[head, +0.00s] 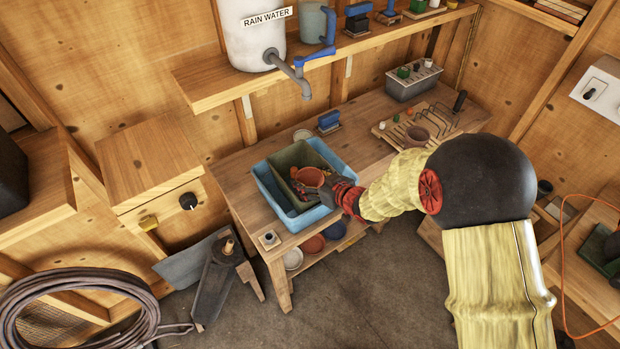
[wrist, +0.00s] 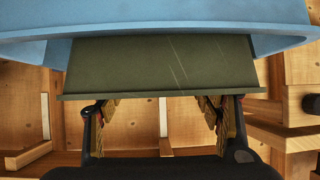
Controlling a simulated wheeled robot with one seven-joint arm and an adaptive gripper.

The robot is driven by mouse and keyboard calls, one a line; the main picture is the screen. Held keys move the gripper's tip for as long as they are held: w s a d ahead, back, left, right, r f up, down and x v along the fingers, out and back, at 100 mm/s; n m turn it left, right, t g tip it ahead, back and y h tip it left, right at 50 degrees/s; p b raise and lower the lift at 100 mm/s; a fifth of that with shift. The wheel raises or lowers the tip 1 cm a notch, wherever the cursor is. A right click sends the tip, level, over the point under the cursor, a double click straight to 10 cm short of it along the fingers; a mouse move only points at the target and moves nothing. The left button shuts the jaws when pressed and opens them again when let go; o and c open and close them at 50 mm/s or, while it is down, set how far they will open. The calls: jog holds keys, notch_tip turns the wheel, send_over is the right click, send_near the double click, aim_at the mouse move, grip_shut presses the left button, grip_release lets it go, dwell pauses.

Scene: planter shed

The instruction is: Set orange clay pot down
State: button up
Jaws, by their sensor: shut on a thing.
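The orange clay pot (head: 310,176) is inside the green bin (head: 294,154), which sits in the blue tub (head: 262,174) at the left end of the workbench. My gripper (head: 319,187) reaches in from the right and is shut on the pot. Reddish pieces lie around it in the bin. In the wrist view, which looks upside down, the fingers (wrist: 163,106) pass over the rim of the green bin (wrist: 160,65). The bin wall hides the fingertips and the pot there. The blue tub (wrist: 290,42) shows above it.
A water barrel (head: 248,35) with a tap stands on the shelf above the bench (head: 360,110). A slatted rack (head: 392,130) and a grey planter (head: 414,82) are farther right. Several dishes, one orange (head: 313,244), lie under the bench.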

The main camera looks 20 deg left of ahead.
jog(key=o, duration=1.1)
jog(key=shift+r, duration=0.1)
jog(key=shift+r+p, duration=0.3)
jog(key=p+v, duration=0.2)
jog(key=v, duration=1)
jog(key=shift+r+p, duration=0.25)
jog(key=shift+p, duration=0.05)
